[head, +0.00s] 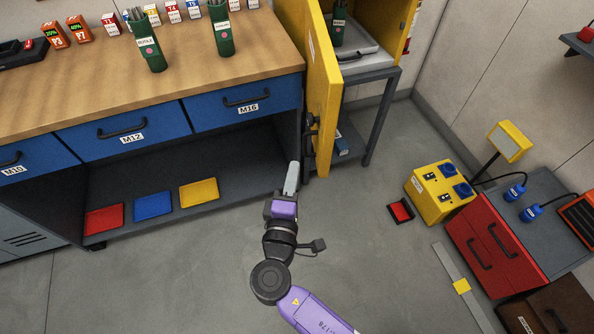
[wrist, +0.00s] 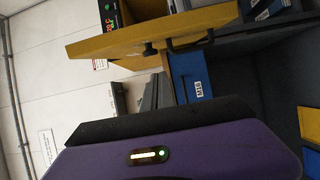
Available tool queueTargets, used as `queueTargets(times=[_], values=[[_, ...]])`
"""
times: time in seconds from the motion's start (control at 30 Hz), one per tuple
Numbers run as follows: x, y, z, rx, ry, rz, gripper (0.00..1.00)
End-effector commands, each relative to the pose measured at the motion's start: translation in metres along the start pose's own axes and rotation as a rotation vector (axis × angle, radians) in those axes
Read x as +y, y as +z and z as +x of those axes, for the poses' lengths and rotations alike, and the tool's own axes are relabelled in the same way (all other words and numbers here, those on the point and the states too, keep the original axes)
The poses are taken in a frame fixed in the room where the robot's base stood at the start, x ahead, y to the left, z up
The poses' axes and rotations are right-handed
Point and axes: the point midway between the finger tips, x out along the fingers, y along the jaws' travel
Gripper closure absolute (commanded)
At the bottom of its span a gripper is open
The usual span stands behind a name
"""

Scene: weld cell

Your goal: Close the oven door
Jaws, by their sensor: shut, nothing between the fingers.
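The oven is a yellow cabinet (head: 391,18) on a grey stand at the top of the head view. Its yellow door (head: 322,85) stands wide open, swung out towards me beside the bench end. A dark handle (head: 311,123) sits on the door's left face. The door (wrist: 130,36) and its handle (wrist: 190,43) also cross the top of the wrist view. My gripper (head: 291,166) is shut and empty, just below and left of the door's near lower end. I cannot tell from these views whether it touches the door. A green rod holder (head: 339,25) stands inside the oven.
The wooden bench (head: 203,70) with blue drawers (head: 233,103) lies left of the door. Red, blue and yellow trays (head: 199,192) lie on its lower shelf. A yellow power box (head: 438,195) and red drawer unit (head: 493,240) stand right. Floor between is mostly clear.

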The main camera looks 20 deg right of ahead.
Motion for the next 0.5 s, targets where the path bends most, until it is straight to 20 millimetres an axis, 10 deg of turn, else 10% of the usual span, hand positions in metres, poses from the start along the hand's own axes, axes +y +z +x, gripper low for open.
queueTargets(times=[0.5], values=[[0.002, 0.021, 0.079, -0.001, -0.002, -0.001, 1.0]])
